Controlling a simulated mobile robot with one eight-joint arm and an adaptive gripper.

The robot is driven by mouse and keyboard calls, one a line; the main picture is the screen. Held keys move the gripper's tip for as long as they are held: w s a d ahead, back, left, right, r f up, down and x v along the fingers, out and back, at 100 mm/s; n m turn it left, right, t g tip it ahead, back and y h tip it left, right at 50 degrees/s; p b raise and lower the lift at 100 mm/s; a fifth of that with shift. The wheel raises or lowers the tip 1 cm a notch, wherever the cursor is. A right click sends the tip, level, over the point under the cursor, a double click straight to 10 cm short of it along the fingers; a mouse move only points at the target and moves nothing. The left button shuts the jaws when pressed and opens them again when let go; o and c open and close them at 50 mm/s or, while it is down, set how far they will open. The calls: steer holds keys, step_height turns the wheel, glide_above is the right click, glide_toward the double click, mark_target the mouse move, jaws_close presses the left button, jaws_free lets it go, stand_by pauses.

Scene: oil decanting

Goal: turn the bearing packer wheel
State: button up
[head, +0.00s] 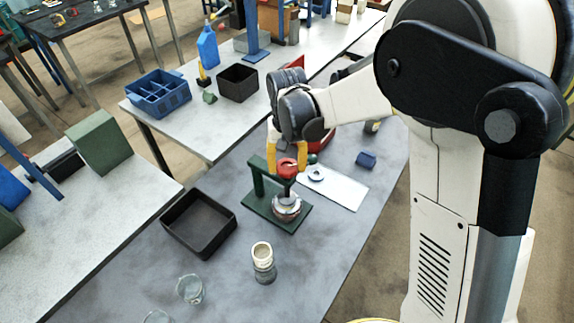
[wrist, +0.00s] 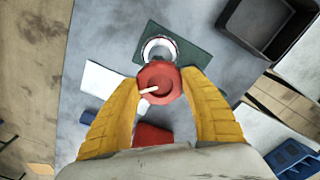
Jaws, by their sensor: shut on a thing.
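The bearing packer is a dark green stand (head: 260,178) on a green base plate, standing on the grey table. Its red wheel (head: 287,168) sits on top, above a round metal part (head: 287,207) on the base. In the wrist view the red wheel (wrist: 160,80) has a pale handle or stripe pointing left, and the metal part (wrist: 159,48) shows behind it. My gripper (head: 287,165) reaches down from above with yellow fingers, one on each side of the wheel. My gripper (wrist: 159,78) is shut on the wheel; the exact finger contact is hard to see.
A black bin (head: 200,222) stands left of the packer. A jar-like stack (head: 263,262) and clear glass vessels (head: 190,289) are in front. A white sheet (head: 340,190) with a ring (head: 317,174) and a small blue block (head: 366,160) lie to the right.

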mark_target(287, 165)
steer(key=o, duration=1.2)
step_height(287, 165, up, 12)
